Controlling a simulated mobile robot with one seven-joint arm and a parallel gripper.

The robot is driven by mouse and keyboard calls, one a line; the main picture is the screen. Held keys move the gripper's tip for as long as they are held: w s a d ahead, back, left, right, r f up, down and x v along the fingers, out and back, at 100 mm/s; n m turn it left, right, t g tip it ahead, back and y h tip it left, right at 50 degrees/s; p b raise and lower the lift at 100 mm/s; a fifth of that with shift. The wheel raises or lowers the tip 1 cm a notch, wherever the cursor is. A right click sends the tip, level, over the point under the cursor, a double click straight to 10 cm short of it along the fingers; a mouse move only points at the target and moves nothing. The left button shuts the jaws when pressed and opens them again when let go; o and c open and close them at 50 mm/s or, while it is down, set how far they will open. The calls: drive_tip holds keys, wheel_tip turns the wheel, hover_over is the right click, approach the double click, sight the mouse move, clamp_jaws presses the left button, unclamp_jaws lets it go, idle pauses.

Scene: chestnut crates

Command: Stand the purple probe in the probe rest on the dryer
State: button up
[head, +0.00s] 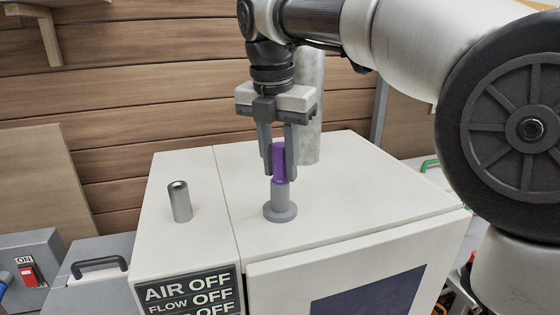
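The purple probe (279,163) is upright between the two fingers of my gripper (279,172), which look closed on its sides. Directly below it, a grey round-based stand (280,211), which looks like the probe rest, stands on the white top of the dryer (340,195). The probe's lower end meets the stand's grey upright part. I cannot tell how deep it sits inside, as the fingers and the stand hide part of it.
A short metal cylinder (180,202) with a dark top stands left on the dryer. A tall pale grey pipe (310,130) rises behind my gripper. A sign (188,295) is on the front. A grey box with a red switch (29,272) is at lower left.

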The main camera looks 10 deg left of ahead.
drive_tip(key=o, duration=0.3)
drive_tip(key=shift+o, duration=0.2)
drive_tip(key=shift+r, duration=0.15)
wheel_tip(320, 180, up, 17)
drive_tip(key=s+p, duration=0.2)
drive_tip(key=p, duration=0.4)
drive_tip(key=shift+s+a, duration=0.3)
